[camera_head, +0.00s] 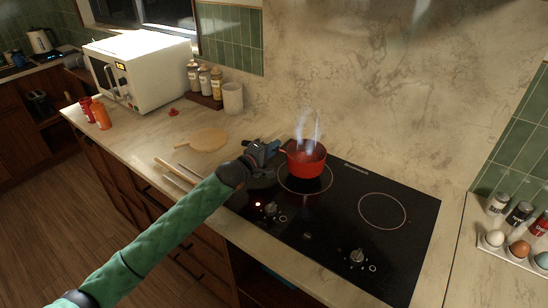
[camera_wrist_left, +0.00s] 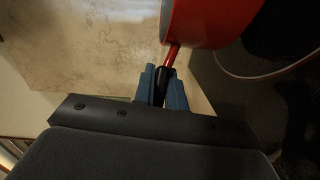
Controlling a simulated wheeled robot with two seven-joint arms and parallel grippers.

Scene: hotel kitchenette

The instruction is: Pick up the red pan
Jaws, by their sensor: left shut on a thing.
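A small red pan (camera_head: 306,160) is at the back left burner of the black cooktop (camera_head: 335,225), with steam rising above it. Whether it touches the glass is hard to tell. My left gripper (camera_head: 277,149) is at the pan's left side, at its handle. In the left wrist view the red pan (camera_wrist_left: 207,22) is at the top, and the blue fingers of the left gripper (camera_wrist_left: 161,85) are shut on its dark handle (camera_wrist_left: 163,82). My right gripper is not in view.
A round wooden board (camera_head: 209,139) and some utensils (camera_head: 178,172) lie left of the cooktop. A white microwave (camera_head: 140,68), spice bottles (camera_head: 205,80) and a beige cup (camera_head: 232,98) stand further back. An egg tray (camera_head: 512,253) is at the right. The right burner (camera_head: 383,211) is clear.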

